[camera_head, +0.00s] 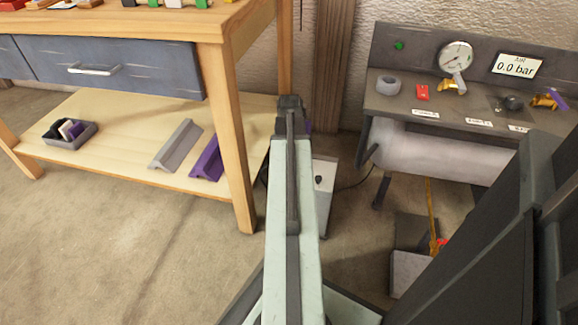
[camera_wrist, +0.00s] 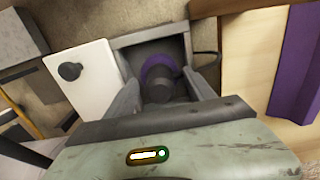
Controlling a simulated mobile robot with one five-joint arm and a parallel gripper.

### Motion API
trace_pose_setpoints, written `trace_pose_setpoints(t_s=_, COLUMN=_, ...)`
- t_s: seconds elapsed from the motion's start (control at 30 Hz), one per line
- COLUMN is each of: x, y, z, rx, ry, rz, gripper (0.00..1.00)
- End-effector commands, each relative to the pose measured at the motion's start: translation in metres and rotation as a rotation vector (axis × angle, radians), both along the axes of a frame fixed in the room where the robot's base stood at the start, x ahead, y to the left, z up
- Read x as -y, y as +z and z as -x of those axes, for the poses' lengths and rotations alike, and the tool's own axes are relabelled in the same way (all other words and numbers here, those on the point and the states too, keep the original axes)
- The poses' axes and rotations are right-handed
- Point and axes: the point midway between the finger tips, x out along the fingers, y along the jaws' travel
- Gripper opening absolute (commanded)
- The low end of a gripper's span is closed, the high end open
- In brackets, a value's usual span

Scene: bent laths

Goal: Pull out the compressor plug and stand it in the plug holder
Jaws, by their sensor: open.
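In the wrist view a dark round plug with a purple ring (camera_wrist: 158,68) sits in a grey square recess (camera_wrist: 132,42). A dark cable (camera_wrist: 207,54) shows at the recess's right side. My gripper (camera_wrist: 163,84) is open, with one finger on each side of the plug; I cannot tell whether they touch it. A white box with a black knob (camera_wrist: 90,82) stands to the left of the recess; it also shows in the head view (camera_head: 327,172). My arm hides the plug in the head view. I cannot identify the plug holder for certain.
A wooden workbench (camera_head: 237,130) stands at left, its lower shelf (camera_head: 110,155) holding a grey tray (camera_head: 88,135), a grey lath (camera_head: 177,145) and a purple lath (camera_head: 207,160). At right, a dark bench (camera_head: 385,105) carries a gauge (camera_head: 456,57) above a grey tank (camera_head: 430,155). Floor at left is clear.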

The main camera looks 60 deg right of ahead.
Motion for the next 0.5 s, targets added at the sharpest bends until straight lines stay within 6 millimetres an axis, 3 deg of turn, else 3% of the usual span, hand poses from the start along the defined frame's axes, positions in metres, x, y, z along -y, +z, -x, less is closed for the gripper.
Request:
trace_pose_setpoints(t_s=0.17, x=-0.0002, y=0.0, z=-0.0004, rx=0.0, ry=0.001, rz=0.0, gripper=0.63)
trace_pose_setpoints(t_s=0.3, x=-0.0002, y=0.0, z=-0.0004, rx=0.0, ry=0.001, rz=0.0, gripper=0.24)
trace_pose_setpoints(t_s=0.4, x=-0.0002, y=0.0, z=-0.0004, rx=0.0, ry=0.001, rz=0.0, gripper=0.0)
trace_pose_setpoints(t_s=0.5, x=-0.0003, y=0.0, z=-0.0005, rx=0.001, ry=0.001, rz=0.0, gripper=0.0)
